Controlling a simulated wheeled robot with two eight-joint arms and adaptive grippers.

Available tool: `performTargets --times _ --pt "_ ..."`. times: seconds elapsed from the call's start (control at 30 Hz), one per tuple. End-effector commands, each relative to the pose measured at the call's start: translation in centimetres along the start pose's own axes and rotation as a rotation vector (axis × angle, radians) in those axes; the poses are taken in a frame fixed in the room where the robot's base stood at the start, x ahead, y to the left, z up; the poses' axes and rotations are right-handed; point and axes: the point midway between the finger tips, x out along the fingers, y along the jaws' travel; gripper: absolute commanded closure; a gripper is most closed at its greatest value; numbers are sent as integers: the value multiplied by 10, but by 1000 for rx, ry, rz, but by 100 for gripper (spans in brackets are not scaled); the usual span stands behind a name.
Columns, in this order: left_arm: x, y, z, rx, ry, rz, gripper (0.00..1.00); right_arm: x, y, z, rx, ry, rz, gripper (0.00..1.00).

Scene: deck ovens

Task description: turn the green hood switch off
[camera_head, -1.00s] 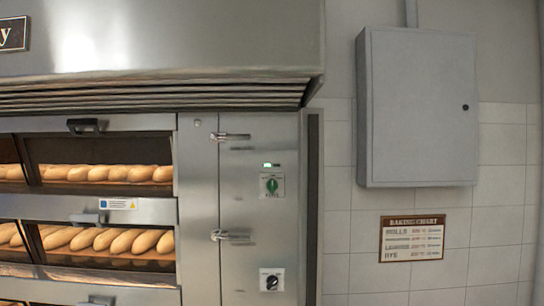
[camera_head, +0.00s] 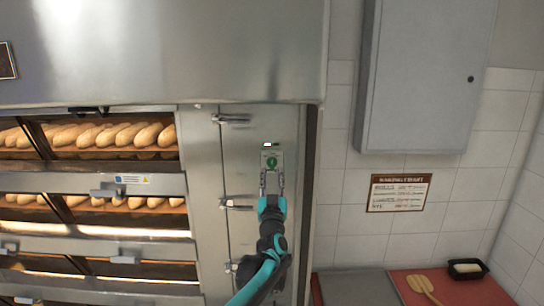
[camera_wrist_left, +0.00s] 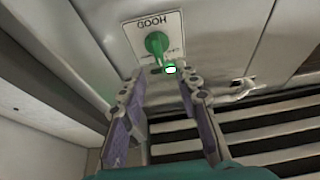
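The green hood switch (camera_head: 271,162) sits on a pale plate on the steel oven panel. In the left wrist view the green knob (camera_wrist_left: 157,43) shows close up, with the HOOD label upside down. A small lamp (camera_wrist_left: 170,69) beside it glows whitish green; it also shows above the plate in the head view (camera_head: 267,144). My left gripper (camera_head: 272,175) is just below the switch in the head view, pointing up at it. In the left wrist view its fingers (camera_wrist_left: 162,80) are apart with nothing between them, short of the knob. My right gripper is out of view.
Door latches (camera_head: 236,204) stick out left of my left gripper. The steel hood (camera_head: 180,50) overhangs above. A grey wall cabinet (camera_head: 420,80) and baking chart (camera_head: 398,192) are right. A red counter (camera_head: 450,288) holds a wooden paddle (camera_head: 422,287) and black tin (camera_head: 467,269).

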Motion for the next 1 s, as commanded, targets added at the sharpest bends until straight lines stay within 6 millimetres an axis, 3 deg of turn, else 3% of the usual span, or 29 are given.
performTargets --times 0.3,0.7,0.83,1.0 --pt "51 0 -1 0 -1 1 68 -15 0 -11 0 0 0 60" --pt "61 0 0 -1 -2 1 68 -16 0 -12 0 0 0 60" --pt "61 0 0 -1 -2 2 100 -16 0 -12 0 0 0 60" --pt "61 0 1 -1 -4 2 100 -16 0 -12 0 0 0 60"
